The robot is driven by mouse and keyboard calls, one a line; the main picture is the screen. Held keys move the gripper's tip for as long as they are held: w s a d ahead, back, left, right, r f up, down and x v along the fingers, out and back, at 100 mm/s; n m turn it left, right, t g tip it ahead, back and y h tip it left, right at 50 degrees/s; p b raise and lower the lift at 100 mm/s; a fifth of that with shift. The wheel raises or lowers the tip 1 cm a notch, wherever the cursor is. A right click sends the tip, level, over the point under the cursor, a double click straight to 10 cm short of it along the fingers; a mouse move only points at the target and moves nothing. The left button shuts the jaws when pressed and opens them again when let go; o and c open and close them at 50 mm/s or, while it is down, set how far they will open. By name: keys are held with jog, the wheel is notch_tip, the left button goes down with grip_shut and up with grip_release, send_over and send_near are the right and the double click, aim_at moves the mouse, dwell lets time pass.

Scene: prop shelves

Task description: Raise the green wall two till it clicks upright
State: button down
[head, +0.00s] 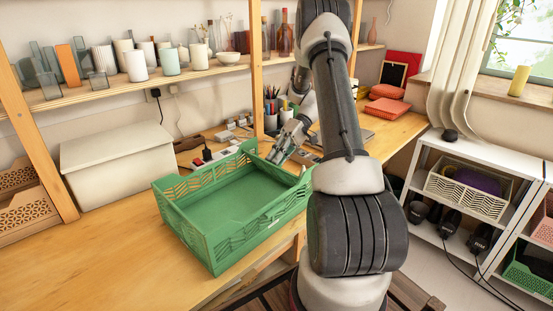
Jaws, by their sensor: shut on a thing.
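A green folding crate (214,259) stands on the wooden table. Its left, front and back-left walls look upright, and its floor is bare. My gripper (276,158) is at the crate's far-right side, pointing down and left, shut on the green wall there. The fingers and the gripped edge are small, and the wall's exact tilt is hard to tell. My own arm hides part of the area right of the crate.
A white lidded box (117,167) stands behind the crate at left. A power strip (210,157) and a pencil cup (270,122) are behind it. A shelf (150,84) above holds candles and glass. The table left of the crate is clear.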

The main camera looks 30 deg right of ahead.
dwell(0.8)
jog(key=c, duration=1.6)
grip_release()
jog(key=shift+o, duration=0.2)
jog(key=v, duration=1.2)
